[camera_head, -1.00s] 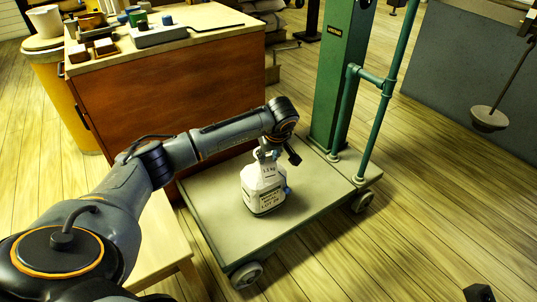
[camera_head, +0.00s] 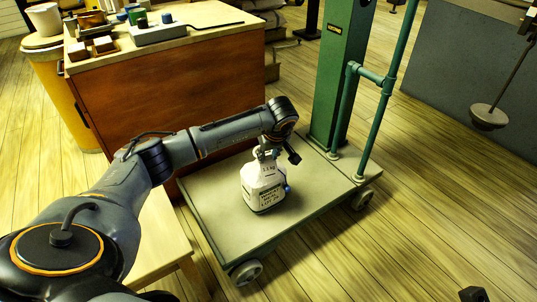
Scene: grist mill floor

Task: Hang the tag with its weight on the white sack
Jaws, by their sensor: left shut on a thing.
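The white sack (camera_head: 264,195) stands upright on the scale's platform (camera_head: 225,220), with dark print on its front. The small white tag (camera_head: 268,171) carries a weight in kg that is too small to read surely. It lies against the upper front of the sack, just below the neck. My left gripper (camera_head: 268,154) reaches down over the sack's top and is shut on the tag's upper end. The gripper and tag hide the sack's neck, so I cannot tell whether the tag's loop is around it. A small dark piece at the bottom right edge may be my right gripper (camera_head: 472,294).
The green scale column (camera_head: 345,70) and pipe rail (camera_head: 385,95) rise behind the platform's right side. A wooden cabinet (camera_head: 165,110) with blocks on top stands behind left. A pale wooden stool (camera_head: 160,240) is at the platform's left. Floor at right is open.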

